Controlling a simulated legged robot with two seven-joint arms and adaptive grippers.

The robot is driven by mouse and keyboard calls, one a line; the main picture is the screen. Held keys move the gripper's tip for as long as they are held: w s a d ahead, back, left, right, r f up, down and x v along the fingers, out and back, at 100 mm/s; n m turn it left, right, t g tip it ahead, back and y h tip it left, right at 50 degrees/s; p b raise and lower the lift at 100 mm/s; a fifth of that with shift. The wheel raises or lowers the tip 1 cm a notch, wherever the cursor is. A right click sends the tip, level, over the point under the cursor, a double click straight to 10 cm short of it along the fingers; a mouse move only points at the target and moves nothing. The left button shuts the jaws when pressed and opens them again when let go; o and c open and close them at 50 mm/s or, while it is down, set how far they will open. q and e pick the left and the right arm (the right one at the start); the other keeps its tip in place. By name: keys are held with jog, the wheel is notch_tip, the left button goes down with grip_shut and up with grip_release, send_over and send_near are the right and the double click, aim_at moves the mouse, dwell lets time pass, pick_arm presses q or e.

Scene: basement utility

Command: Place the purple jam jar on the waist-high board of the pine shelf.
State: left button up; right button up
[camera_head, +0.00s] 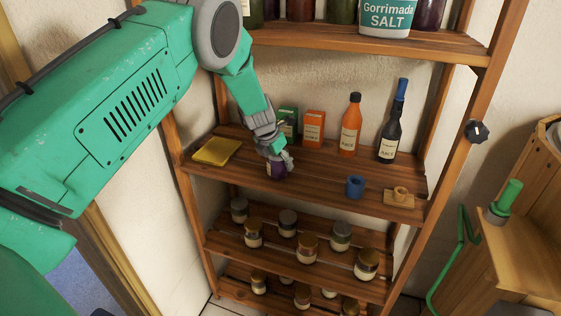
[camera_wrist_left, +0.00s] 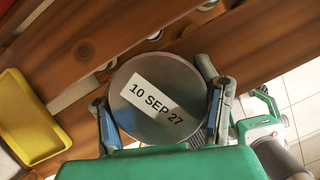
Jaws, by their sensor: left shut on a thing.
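The purple jam jar (camera_head: 276,171) is between the fingers of my left gripper (camera_head: 275,163), over the front part of the middle board (camera_head: 320,177) of the pine shelf. The gripper is shut on it and hides much of it. In the left wrist view the jar's round grey lid (camera_wrist_left: 135,118) faces the camera, with a label reading "10 SEP 27", and the fingers of the left gripper (camera_wrist_left: 160,103) lie on both sides. I cannot tell whether the jar's base touches the board.
Green and orange (camera_head: 313,129) boxes, an orange bottle (camera_head: 350,126) and a dark bottle (camera_head: 393,125) stand behind. A blue cup (camera_head: 354,186) and a small wooden item (camera_head: 399,195) stand right. Several jars fill lower boards.

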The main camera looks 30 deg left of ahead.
pick_arm(q)
jog(key=o, duration=1.5)
jog(key=shift+a+f, duration=0.1)
jog(key=shift+a, duration=0.05)
jog(key=shift+o, duration=0.2)
jog(key=shift+s+r, duration=0.1)
jog(key=shift+r, duration=0.25)
jog(key=v, duration=1.1)
jog(key=s+d+f+m+g+y, duration=0.1)
jog(key=s+d+f+m+g, duration=0.1)
jog(key=s+f+m, duration=0.8)
jog(key=s+d+f+m+g+y, duration=0.1)
jog(key=s+d+f+m+y, duration=0.15)
jog(key=s+f+m, duration=0.7)
jog(key=s+d+f+m+h, duration=0.1)
jog(key=s+d+f+m, duration=0.1)
jog(key=s+m, duration=0.3)
jog(key=s+d+f+m+h, duration=0.1)
jog(key=s+d+m, duration=0.3)
jog(key=s, duration=0.5)
jog(key=s+d+f+m+g+h, duration=0.1)
jog(key=s+d+f+m, duration=0.2)
jog(key=s+m, duration=0.4)
jog(key=shift+s+d, duration=0.55)
jog(key=shift+s, duration=0.05)
